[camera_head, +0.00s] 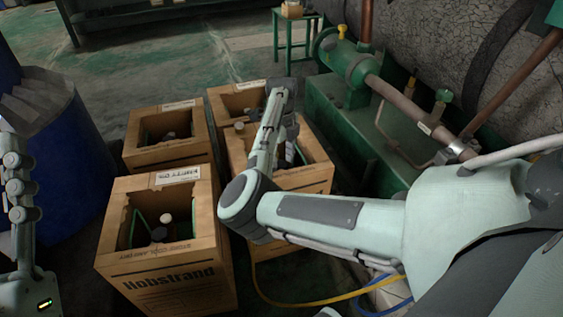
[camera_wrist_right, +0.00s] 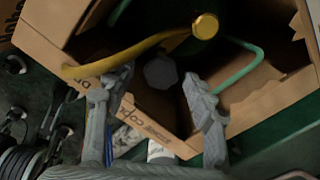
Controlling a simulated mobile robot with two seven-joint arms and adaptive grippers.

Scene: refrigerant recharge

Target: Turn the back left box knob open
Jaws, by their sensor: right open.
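The back left box (camera_head: 168,155) is an open cardboard box in the head view. The small dark grey shape inside it (camera_head: 169,136) may be its knob, but the detail is too small to tell. My right arm reaches over the right-hand boxes, apart from the back left box. In the right wrist view my right gripper (camera_wrist_right: 158,79) is open and empty. Its fingers point into a cardboard box (camera_wrist_right: 48,20) with a grey knob (camera_wrist_right: 161,72), a brass-yellow cap (camera_wrist_right: 205,26) and a green handle (camera_wrist_right: 243,66). Contact with the knob cannot be told.
A front left box (camera_head: 170,285), a back right box (camera_head: 222,104) and a near right box (camera_head: 312,180) stand close by. A blue barrel (camera_head: 75,150) is left, green machinery (camera_head: 335,110) right. A yellow hose (camera_head: 300,303) lies along the floor.

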